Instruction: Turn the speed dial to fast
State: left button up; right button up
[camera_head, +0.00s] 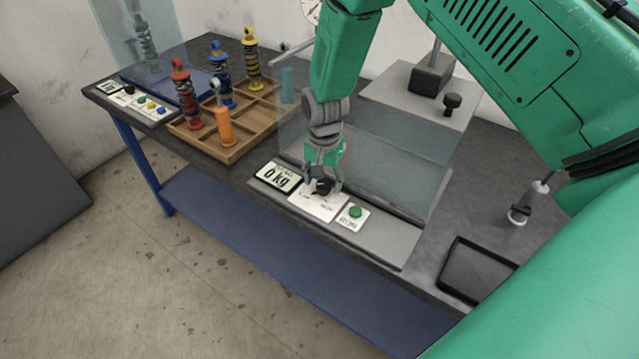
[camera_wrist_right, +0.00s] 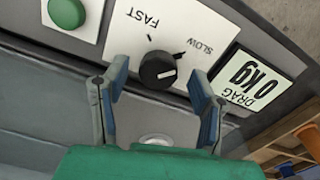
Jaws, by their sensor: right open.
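The speed dial is a black round knob (camera_wrist_right: 158,69) on a white plate marked FAST (camera_wrist_right: 142,17) and SLOW (camera_wrist_right: 201,46) in the right wrist view. The white mark on the knob lies on its right, SLOW side. In the head view the knob (camera_head: 322,186) is partly hidden by my right gripper (camera_head: 323,182), which reaches down over the plate (camera_head: 318,205). The gripper is open, with one finger to each side of the knob. Contact with the knob cannot be told. My left gripper is not in view.
A "0 kg" drag display (camera_head: 278,177) and a green button (camera_head: 355,212) flank the dial plate. A clear panel (camera_head: 400,175) stands behind. A wooden tray (camera_head: 245,140) with several spring dampers is at left. A black tray (camera_head: 478,272) lies at right.

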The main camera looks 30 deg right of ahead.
jog(key=shift+d+f, duration=0.85)
jog(key=shift+f, duration=0.15)
jog(key=shift+a, duration=0.25)
jog(key=shift+a+r, duration=0.2)
jog(key=shift+a, duration=0.4)
jog(key=shift+a+r, duration=0.15)
jog(key=shift+a, duration=0.45)
jog(key=c, duration=1.1)
jog(key=shift+d+f, duration=0.1)
jog(key=shift+d, duration=0.75)
jog(key=shift+w+a+n, duration=0.1)
jog(key=shift+a+n, duration=0.2)
jog(key=shift+n, duration=0.9)
jog(key=n, duration=0.3)
jog(key=shift+d+n+p, duration=0.2)
jog(key=shift+n+p, duration=0.1)
jog(key=shift+p, duration=0.05)
jog(key=n, duration=0.2)
jog(key=shift+a+n, duration=0.1)
jog(key=shift+n, duration=0.2)
jog(key=n, duration=0.4)
jog(key=shift+n, duration=0.3)
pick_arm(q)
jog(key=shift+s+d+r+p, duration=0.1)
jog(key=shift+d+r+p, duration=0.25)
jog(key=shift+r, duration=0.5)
pick_arm(e)
jog(key=shift+n, duration=2.3)
